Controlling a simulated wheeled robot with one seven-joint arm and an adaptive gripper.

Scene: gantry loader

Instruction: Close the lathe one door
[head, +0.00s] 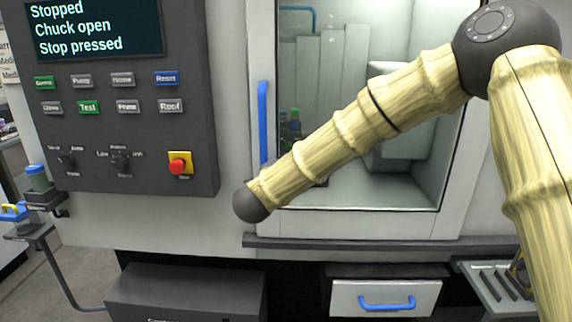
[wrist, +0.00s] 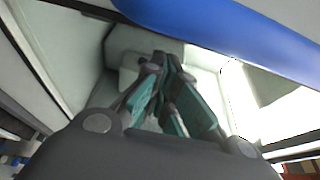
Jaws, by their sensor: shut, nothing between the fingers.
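The lathe's blue vertical door handle (head: 263,115) is on a pale frame at the left side of the window-like opening in the head view. Its lower part is close behind my arm. The pale interior (head: 330,70) shows to the right of it; I cannot tell how far the door stands open. In the wrist view, my gripper (wrist: 170,75) has its teal-padded fingers together with nothing between them. A large blue bar (wrist: 235,30), likely the handle, crosses above and right of the fingers, apparently apart from them. The head view does not show the fingers.
A control panel (head: 120,175) with a screen reading "Stopped, Chuck open, Stop pressed" and a red stop button (head: 179,164) is at left. A ledge (head: 380,242) runs below the opening, above a blue-handled drawer (head: 385,294). A tray (head: 490,275) is at lower right.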

